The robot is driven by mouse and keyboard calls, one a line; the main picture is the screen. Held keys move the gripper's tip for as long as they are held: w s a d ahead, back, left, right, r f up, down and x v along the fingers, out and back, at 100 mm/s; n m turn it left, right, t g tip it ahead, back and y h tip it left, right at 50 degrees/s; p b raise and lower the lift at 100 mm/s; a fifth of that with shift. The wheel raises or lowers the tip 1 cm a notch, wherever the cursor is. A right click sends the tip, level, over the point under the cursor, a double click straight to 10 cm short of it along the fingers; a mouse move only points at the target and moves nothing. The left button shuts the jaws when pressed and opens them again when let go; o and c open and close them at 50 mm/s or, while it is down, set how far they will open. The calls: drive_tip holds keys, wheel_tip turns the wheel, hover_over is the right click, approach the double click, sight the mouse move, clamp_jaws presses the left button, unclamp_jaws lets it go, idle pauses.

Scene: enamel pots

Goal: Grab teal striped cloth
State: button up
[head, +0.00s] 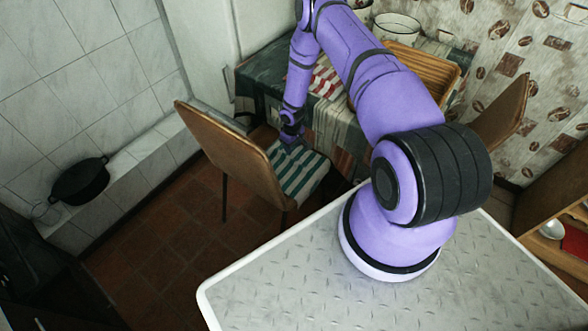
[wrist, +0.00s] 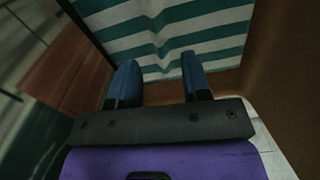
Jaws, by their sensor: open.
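The teal and white striped cloth (head: 299,172) lies on the seat of a brown chair beside the table in the head view. It fills the upper middle of the wrist view (wrist: 170,32), with a ridge or fold running down it. My gripper (head: 291,140) is just above the cloth, near the chair's backrest. In the wrist view my gripper (wrist: 160,75) has its two blue fingers apart, pointing at the near edge of the cloth, with nothing between them. I cannot tell whether the fingertips touch the cloth.
The chair's backrest (head: 226,150) rises close to my gripper. The table (head: 258,85) stands behind, with a red striped cloth (head: 328,80), a wooden rack (head: 428,68) and a pot (head: 397,27) on it. A black pot (head: 80,181) sits on the tiled ledge at left.

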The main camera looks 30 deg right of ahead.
hover_over(293, 160)
drive_tip(key=f, duration=0.5)
drive_tip(key=shift+s+a+f, duration=0.1)
drive_tip(key=shift+a+f, duration=0.15)
drive_tip(key=shift+w+d+f, duration=0.1)
drive_tip(key=shift+d+f, duration=0.1)
drive_tip(key=shift+f, duration=1.1)
drive_tip(key=shift+w+d+f, duration=0.1)
drive_tip(key=shift+d+f, duration=0.05)
drive_tip(key=shift+f, duration=1.15)
clamp_jaws()
